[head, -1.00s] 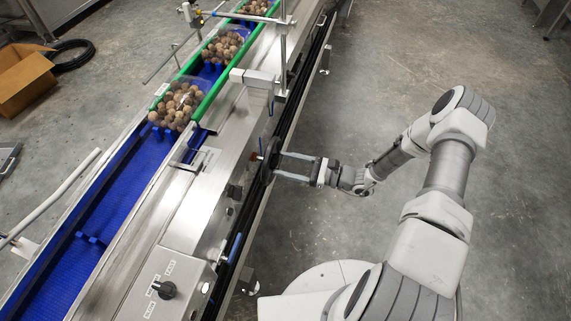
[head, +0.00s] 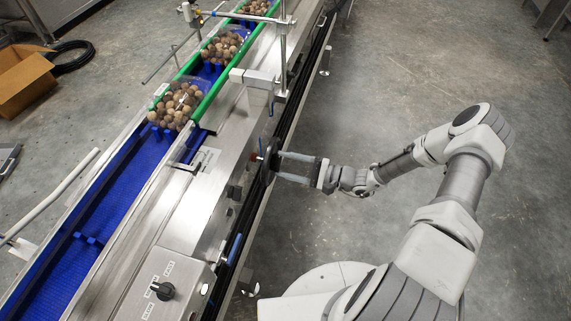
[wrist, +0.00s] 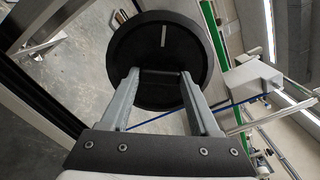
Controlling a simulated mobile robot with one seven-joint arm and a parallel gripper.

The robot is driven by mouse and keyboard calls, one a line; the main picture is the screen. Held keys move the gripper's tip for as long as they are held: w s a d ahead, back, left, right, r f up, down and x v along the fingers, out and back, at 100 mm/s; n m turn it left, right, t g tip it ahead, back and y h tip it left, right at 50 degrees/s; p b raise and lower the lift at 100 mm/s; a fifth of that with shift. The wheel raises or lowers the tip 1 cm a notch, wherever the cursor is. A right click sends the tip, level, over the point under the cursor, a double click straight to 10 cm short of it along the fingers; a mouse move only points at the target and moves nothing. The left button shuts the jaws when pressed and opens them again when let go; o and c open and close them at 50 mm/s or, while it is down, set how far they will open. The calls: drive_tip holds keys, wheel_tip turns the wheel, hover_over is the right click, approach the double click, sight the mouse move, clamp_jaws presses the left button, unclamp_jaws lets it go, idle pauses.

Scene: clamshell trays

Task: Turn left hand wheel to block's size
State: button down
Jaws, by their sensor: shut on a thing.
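The black hand wheel (wrist: 160,48) fills the upper middle of the wrist view, with a short white mark near its top. In the head view the wheel (head: 269,160) is seen nearly edge-on at the conveyor's right side. My gripper (wrist: 158,75) has its two grey fingers on either side of the wheel's lower part, shut on it. In the head view my gripper (head: 278,166) reaches the wheel from the right. A grey metal block-shaped piece (head: 258,79) sits by the green rail; I cannot tell whether it is the task's block.
Clear trays of brown balls (head: 177,104) stand on the blue conveyor belt (head: 103,210) between green rails (head: 216,88). A control box with a black speed knob (head: 165,291) is at the near end. Open floor (head: 400,85) lies right of the conveyor.

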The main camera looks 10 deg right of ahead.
drive_tip(key=shift+n, duration=0.5)
drive_tip(key=shift+c, duration=0.6)
unclamp_jaws()
drive_tip(key=p+v, duration=0.1)
drive_tip(key=v, duration=1.6)
drive_tip(key=shift+d, duration=0.25)
drive_tip(key=shift+s, duration=0.1)
